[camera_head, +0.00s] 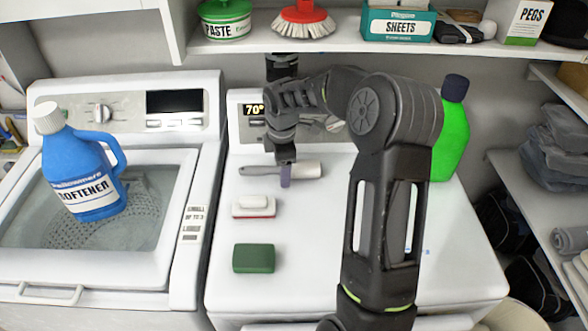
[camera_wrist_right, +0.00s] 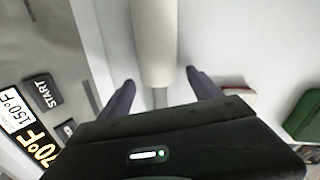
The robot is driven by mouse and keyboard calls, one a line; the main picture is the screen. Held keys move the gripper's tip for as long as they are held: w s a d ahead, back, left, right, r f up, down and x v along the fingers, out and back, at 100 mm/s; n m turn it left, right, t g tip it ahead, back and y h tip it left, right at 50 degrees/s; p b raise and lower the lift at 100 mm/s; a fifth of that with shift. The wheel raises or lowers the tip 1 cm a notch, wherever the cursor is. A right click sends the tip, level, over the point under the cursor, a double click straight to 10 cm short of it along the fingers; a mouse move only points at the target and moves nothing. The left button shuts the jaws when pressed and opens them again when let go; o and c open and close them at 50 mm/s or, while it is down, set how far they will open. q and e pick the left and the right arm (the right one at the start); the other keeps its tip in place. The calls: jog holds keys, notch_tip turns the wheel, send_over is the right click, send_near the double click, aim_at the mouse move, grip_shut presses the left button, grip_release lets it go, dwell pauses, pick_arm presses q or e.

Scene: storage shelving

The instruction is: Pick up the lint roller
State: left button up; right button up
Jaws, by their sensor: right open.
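The lint roller lies on top of the white dryer, with its pale roll (camera_head: 308,169) to the right and its grey handle (camera_head: 258,170) to the left. My right gripper (camera_head: 286,178) is over it, pointing down near where the handle meets the roll. In the right wrist view the lint roller's roll (camera_wrist_right: 154,40) runs up between the two purple fingertips of my right gripper (camera_wrist_right: 158,85). The fingers are apart, with a gap on each side of the lint roller. Part of the handle is hidden by the gripper body. My left gripper is not in view.
A white and red brush or sponge (camera_head: 254,207) and a green sponge (camera_head: 254,258) lie nearer on the dryer (camera_head: 300,285). A green bottle (camera_head: 450,135) stands behind my right arm. A blue softener bottle (camera_head: 80,165) stands on the washer at left. A shelf (camera_head: 330,43) overhangs the back.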

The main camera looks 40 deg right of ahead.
jog(key=shift+c, duration=0.5)
jog(key=c, duration=1.4)
jog(key=shift+c, duration=0.2)
notch_tip(320, 180, up, 10)
jog(key=shift+p, duration=0.35)
jog(key=o, duration=0.9)
jog(key=shift+c, duration=0.2)
jog(key=c, duration=0.6)
